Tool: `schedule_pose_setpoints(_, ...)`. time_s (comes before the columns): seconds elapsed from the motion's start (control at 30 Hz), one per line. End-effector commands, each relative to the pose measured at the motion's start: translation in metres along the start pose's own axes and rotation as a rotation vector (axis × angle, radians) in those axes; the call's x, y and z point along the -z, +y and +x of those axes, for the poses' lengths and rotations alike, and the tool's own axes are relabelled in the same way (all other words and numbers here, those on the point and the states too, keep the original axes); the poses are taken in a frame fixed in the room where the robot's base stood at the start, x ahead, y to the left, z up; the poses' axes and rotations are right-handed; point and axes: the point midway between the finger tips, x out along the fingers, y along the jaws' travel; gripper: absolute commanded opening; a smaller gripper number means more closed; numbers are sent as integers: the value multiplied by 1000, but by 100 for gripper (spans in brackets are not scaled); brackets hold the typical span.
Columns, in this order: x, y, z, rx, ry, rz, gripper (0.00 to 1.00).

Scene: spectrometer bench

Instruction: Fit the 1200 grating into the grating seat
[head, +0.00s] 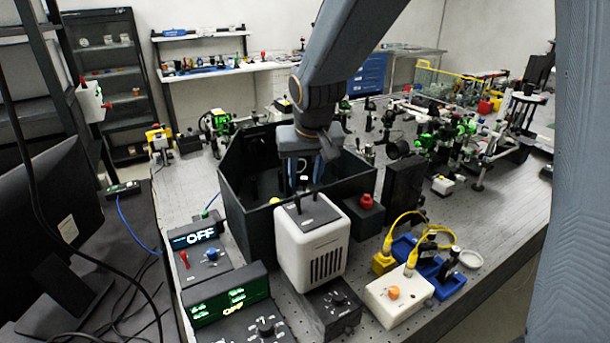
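My gripper (303,178) points down into a dark open-topped housing (246,222) on the bench. Its fingers reach below the housing's rim, and the front wall and a white unit partly hide their lower part. I cannot tell whether the fingers are open or shut, or whether anything is between them. A small yellow thing (274,200) shows inside the housing, left of the fingers. I cannot make out the 1200 grating or the grating seat in this view.
A white vented unit (312,245) stands against the housing's front. Control boxes with "OFF" displays (200,235) are at front left. A red-topped box (366,213), a white box with an orange knob (394,296) and a blue rack (448,287) stand right. Optics crowd the back right.

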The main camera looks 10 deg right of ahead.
Motion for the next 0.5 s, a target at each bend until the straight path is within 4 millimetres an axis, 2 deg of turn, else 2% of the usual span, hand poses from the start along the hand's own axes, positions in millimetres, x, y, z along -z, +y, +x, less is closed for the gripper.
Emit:
schedule_pose_setpoints(0.27, 0, 0, -1, 0, 0, 0, 35)
schedule_pose_setpoints(0.37, 1, 0, -7, 0, 2, 0, 35)
schedule_pose_setpoints(0.5, 1, 0, -25, 1, 5, 0, 35)
